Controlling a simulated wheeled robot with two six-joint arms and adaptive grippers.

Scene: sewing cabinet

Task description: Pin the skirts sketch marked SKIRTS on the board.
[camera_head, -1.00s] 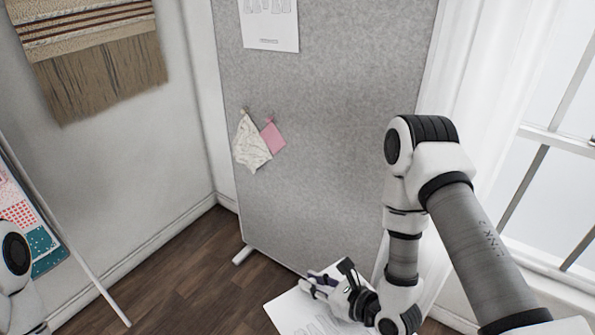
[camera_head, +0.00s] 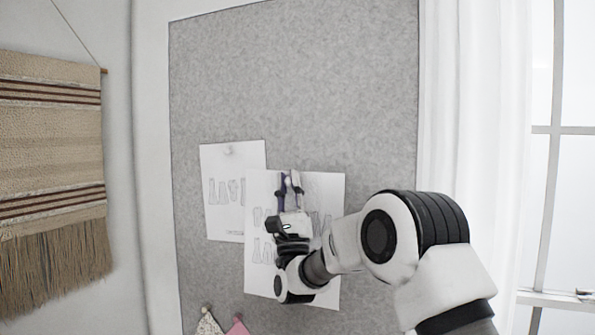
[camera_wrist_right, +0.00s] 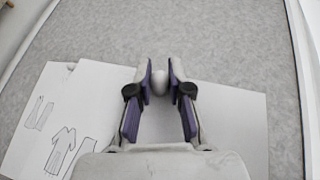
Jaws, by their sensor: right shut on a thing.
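The sketch sheet at my right gripper (camera_head: 291,182) is white with rows of grey garment outlines; I take this sheet (camera_head: 329,193) for the skirts sketch, but no marking is readable. It appears flat against or very close to the grey board (camera_head: 300,90), nearly upright. In the right wrist view the purple-padded fingers (camera_wrist_right: 159,80) are shut on a round white pin head (camera_wrist_right: 159,84) near the sheet's top edge. The gripper and arm hide part of the sheet's middle and lower right. Whether the pin is in the board cannot be told. My left gripper is out of view.
Another sketch (camera_head: 224,215) hangs slightly tilted on the board, with a white pin (camera_head: 228,150); the held sheet overlaps its right edge. Fabric swatches, one pink (camera_head: 237,327), hang below. The board is bare above and to the right. A curtain and window stand right.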

